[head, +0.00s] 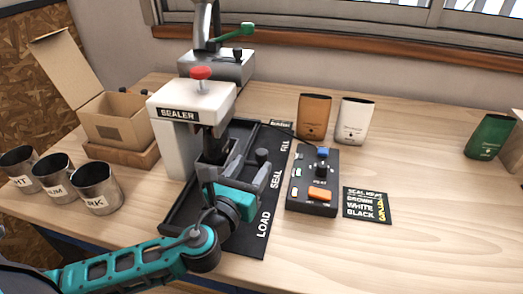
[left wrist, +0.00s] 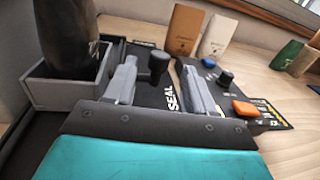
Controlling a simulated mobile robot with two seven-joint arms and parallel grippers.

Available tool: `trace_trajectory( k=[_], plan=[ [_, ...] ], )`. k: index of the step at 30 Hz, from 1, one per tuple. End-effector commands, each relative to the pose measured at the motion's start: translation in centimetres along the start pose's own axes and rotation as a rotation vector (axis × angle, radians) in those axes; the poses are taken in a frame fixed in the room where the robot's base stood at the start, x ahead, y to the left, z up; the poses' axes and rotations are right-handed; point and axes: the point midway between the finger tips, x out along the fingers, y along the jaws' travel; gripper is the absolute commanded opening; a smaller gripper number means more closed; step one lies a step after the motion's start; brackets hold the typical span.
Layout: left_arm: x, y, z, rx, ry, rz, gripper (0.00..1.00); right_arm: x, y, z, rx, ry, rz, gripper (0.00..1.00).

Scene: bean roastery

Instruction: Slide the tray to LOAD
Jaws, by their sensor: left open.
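The tray is a grey open-topped box (head: 209,172) on a black track marked FILL, SEAL and LOAD; it sits near SEAL, beneath the white sealer (head: 180,110). A dark bag stands upright in it; the bag (left wrist: 70,35) and tray (left wrist: 62,92) show at left in the left wrist view. A dark round knob (head: 262,156) rises beside the tray. My left gripper (head: 254,166) is open at the knob. In the left wrist view its fingers (left wrist: 156,72) lie either side of the knob (left wrist: 158,62); contact cannot be told. My right gripper is not in view.
A control box (head: 312,200) with an orange button stands right of the track, next to a label card (head: 367,205). Several steel cups (head: 96,188) and an open carton (head: 115,125) stand left. Brown (head: 313,117) and white (head: 353,120) bags stand behind. The right front table is clear.

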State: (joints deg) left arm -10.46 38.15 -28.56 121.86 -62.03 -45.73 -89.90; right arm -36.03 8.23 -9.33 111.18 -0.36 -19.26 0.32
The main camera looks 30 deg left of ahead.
Motion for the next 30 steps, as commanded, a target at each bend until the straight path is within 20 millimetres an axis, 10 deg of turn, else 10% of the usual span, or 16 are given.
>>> trace_trajectory(
  k=[9,23,30],
  plan=[
    [5.0,0.0,0.0,0.000,-0.001,0.001,0.55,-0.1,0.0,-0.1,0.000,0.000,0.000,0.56],
    [6.1,0.0,0.0,0.000,0.001,0.000,0.55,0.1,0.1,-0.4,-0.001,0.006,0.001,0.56],
    [6.1,0.0,0.0,-0.001,0.001,0.000,0.32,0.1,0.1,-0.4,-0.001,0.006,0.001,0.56]
  ],
)
